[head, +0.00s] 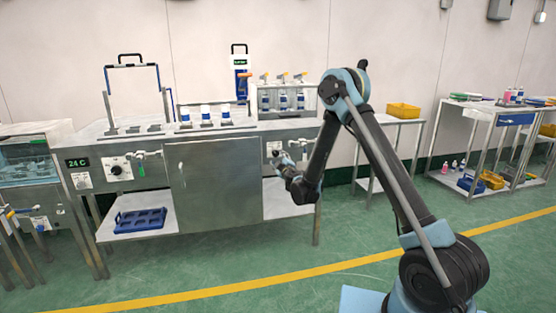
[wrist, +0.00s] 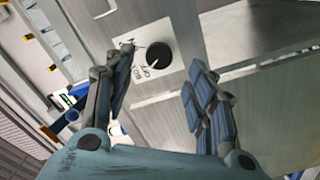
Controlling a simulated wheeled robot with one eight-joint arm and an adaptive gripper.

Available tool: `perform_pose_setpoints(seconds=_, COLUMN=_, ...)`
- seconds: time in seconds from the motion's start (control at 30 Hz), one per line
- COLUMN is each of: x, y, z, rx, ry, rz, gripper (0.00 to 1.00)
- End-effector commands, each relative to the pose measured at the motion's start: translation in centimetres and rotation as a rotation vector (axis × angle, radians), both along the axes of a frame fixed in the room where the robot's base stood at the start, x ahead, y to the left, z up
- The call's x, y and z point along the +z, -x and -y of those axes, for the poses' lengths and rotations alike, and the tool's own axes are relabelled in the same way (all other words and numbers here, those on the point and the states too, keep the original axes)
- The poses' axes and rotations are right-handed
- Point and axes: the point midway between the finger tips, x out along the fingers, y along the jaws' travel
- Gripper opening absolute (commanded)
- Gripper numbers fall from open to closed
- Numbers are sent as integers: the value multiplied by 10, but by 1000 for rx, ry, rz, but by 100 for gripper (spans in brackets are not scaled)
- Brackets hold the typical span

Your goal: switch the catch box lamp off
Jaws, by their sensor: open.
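A round black knob (wrist: 159,54) with a white pointer line sits on a white label plate (wrist: 147,80) on a steel panel in the wrist view. The small lettering beside it is hard to read; it seems to include "OFF" and "BOX". My gripper (wrist: 161,60) is open, with one finger to each side of the knob in the picture and nothing held. I cannot tell how far the fingertips are from the panel. In the head view my gripper (head: 280,158) is at the right front of the steel bench, by a white plate (head: 273,148). No lit lamp is clearly seen.
Carts with bins stand right. The green floor in front is clear.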

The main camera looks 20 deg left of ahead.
Motion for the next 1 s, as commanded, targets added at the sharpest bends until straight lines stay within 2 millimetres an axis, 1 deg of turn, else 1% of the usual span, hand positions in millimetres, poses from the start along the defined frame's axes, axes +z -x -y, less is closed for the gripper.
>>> perform_pose_setpoints(seconds=0.03, x=0, y=9, z=5, rx=1, ry=0, rz=0, gripper=51)
perform_pose_setpoints(seconds=0.2, x=0, y=31, z=19, rx=1, ry=0, rz=0, gripper=51)
perform_pose_setpoints(seconds=0.4, x=-1, y=45, z=27, rx=1, ry=0, rz=-1, gripper=51)
perform_pose_setpoints(seconds=0.57, x=-1, y=47, z=29, rx=1, ry=0, rz=-1, gripper=51)
perform_pose_setpoints(seconds=0.83, x=1, y=46, z=31, rx=-4, ry=-1, rz=-2, gripper=51)
perform_pose_setpoints(seconds=0.93, x=10, y=41, z=42, rx=-28, ry=-9, rz=-12, gripper=51)
perform_pose_setpoints(seconds=0.97, x=14, y=38, z=47, rx=-39, ry=-13, rz=-17, gripper=51)
perform_pose_setpoints(seconds=1.0, x=21, y=34, z=57, rx=-60, ry=-19, rz=-24, gripper=51)
